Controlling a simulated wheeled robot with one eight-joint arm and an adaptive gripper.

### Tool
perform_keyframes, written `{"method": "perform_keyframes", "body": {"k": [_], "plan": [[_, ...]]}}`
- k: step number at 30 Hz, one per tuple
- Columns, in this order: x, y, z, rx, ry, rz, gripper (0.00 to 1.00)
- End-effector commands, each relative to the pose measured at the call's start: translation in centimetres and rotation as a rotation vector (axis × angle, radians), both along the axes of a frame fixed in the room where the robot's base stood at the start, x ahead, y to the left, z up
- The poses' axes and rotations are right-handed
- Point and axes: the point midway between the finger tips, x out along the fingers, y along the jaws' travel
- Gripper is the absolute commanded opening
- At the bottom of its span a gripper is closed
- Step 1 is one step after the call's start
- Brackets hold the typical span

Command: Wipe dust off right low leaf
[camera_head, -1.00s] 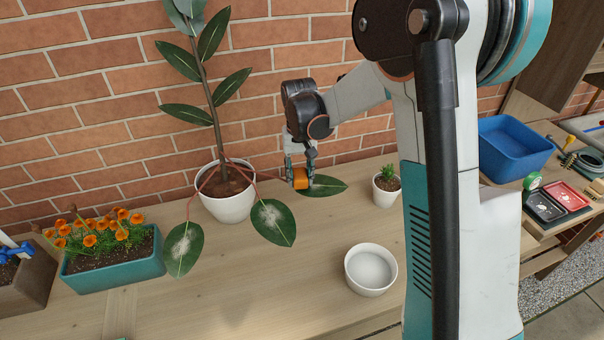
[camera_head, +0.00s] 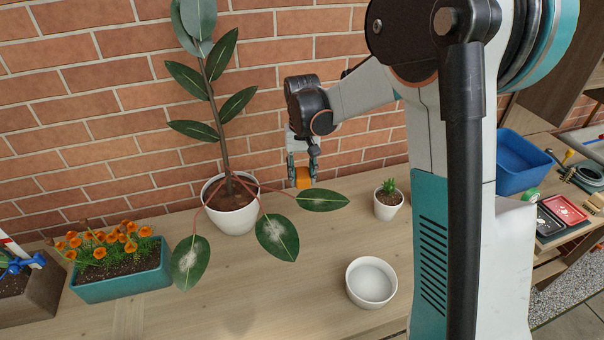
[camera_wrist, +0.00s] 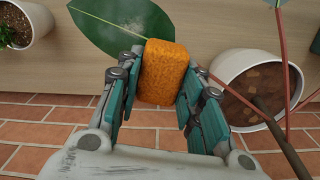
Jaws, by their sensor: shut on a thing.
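My gripper (camera_head: 302,168) is shut on an orange sponge (camera_head: 302,180), which also shows between the fingers in the wrist view (camera_wrist: 163,72). The right low leaf (camera_head: 322,200) is dark green with a pale midrib, and little dust shows on it in the head view. In the wrist view the leaf (camera_wrist: 100,28) has a small pale patch near the top edge. The sponge is close above the leaf's inner part and looks apart from it. The front low leaf (camera_head: 277,236) and left low leaf (camera_head: 189,262) carry whitish dust patches. They grow from a white pot (camera_head: 235,217).
A small potted plant (camera_head: 388,200) stands right of the leaf. A white bowl (camera_head: 371,283) is at the front. A teal planter (camera_head: 120,282) with orange flowers is on the left. A brick wall stands close behind. A blue bin (camera_head: 520,163) is at the right.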

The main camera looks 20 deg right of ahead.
Motion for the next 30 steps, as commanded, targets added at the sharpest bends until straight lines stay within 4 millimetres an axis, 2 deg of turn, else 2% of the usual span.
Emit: {"method": "perform_keyframes", "body": {"k": [5,16,30], "plan": [[0.0,0.0,0.2,0.000,0.000,0.000,0.15],[0.0,0.0,3.0,0.000,0.000,0.000,0.15],[0.0,0.0,3.0,0.000,0.000,0.000,0.15]]}}
